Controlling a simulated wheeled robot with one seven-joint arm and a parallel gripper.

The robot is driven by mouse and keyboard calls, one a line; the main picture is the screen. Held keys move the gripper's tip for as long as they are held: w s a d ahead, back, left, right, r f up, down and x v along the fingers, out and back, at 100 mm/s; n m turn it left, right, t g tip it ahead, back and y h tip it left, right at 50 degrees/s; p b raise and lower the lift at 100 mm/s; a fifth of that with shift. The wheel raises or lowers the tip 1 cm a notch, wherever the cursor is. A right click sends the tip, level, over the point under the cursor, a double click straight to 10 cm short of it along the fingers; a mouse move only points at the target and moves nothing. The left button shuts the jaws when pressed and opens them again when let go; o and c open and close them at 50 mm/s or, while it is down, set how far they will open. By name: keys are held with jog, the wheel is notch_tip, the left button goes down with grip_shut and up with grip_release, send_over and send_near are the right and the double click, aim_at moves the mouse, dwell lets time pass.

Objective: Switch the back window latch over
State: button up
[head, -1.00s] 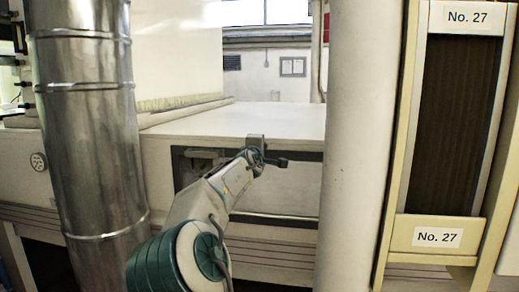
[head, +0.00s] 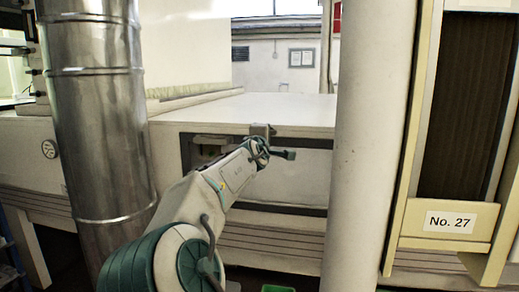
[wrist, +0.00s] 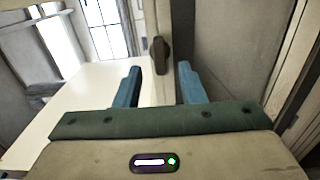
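A dark brown, rounded handle (wrist: 160,55), which looks like the latch, is fixed upright on a pale post in the wrist view. My gripper (wrist: 158,72) is open, with one blue finger on each side of the handle in that picture. The handle appears beyond the fingertips; I cannot tell how far, and no contact shows. In the head view my gripper (head: 275,143) is in front of the pale machine, its fingers apart and empty. I cannot make out the latch in the head view.
A shiny metal duct (head: 100,120) stands left of my arm and a pale round column (head: 368,150) to the right. A cream frame labelled No. 27 (head: 447,221) is farther right. The machine's flat white top (head: 250,107) is clear. A green object (head: 277,288) shows at the bottom edge.

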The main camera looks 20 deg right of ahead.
jog(key=b+v, duration=0.1)
jog(key=v, duration=0.7)
jog(key=shift+s+a, duration=0.1)
dwell(0.5)
